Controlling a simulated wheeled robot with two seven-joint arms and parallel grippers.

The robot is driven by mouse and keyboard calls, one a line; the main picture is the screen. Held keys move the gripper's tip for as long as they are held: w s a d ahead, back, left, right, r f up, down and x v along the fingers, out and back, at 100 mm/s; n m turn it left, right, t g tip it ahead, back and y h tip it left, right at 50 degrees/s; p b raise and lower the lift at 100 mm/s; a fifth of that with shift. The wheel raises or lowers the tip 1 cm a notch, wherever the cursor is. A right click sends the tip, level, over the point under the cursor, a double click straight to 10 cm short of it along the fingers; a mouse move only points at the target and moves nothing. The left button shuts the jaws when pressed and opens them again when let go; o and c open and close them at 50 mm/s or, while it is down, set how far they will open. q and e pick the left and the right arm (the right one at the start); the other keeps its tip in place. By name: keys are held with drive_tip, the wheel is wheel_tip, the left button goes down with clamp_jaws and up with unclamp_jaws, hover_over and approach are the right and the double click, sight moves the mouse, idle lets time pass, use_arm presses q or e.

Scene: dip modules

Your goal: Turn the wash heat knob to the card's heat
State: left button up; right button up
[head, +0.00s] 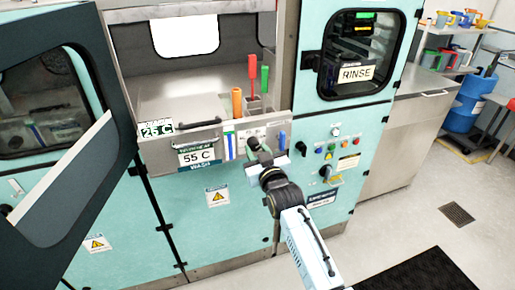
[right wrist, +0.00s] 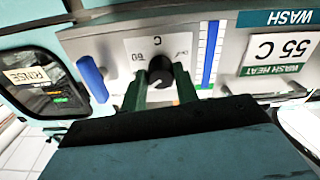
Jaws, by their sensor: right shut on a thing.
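The wash heat knob (right wrist: 160,72) is a black knob on a pale dial plate (right wrist: 141,46) with small marks, one like "60". My right gripper (right wrist: 160,88) has its green fingers on either side of the knob, shut on it. In the head view my right gripper (head: 262,153) reaches the grey front panel and largely covers the knob. The card (head: 197,155) reads 55 C, with WASH below it; it also shows upside down in the right wrist view (right wrist: 280,48). The knob's pointer direction is too small to tell. My left gripper is not in view.
A blue handle (right wrist: 92,78) and a blue-striped gauge (right wrist: 211,55) flank the dial. A 25 C sign (head: 157,127) sits left on the panel. Orange (head: 237,103), red and green handles stand above it. An open dark-framed door (head: 60,130) fills the left. Floor at right is mostly clear.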

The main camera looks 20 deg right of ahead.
drive_tip(key=shift+m+p, duration=0.4)
drive_tip(key=shift+m, duration=1.2)
drive_tip(key=o, duration=1)
drive_tip(key=shift+s, duration=0.1)
drive_tip(key=s+b, duration=0.1)
drive_tip(key=s, duration=1.2)
drive_tip(key=shift+s+d, duration=0.1)
drive_tip(key=shift+d, duration=0.05)
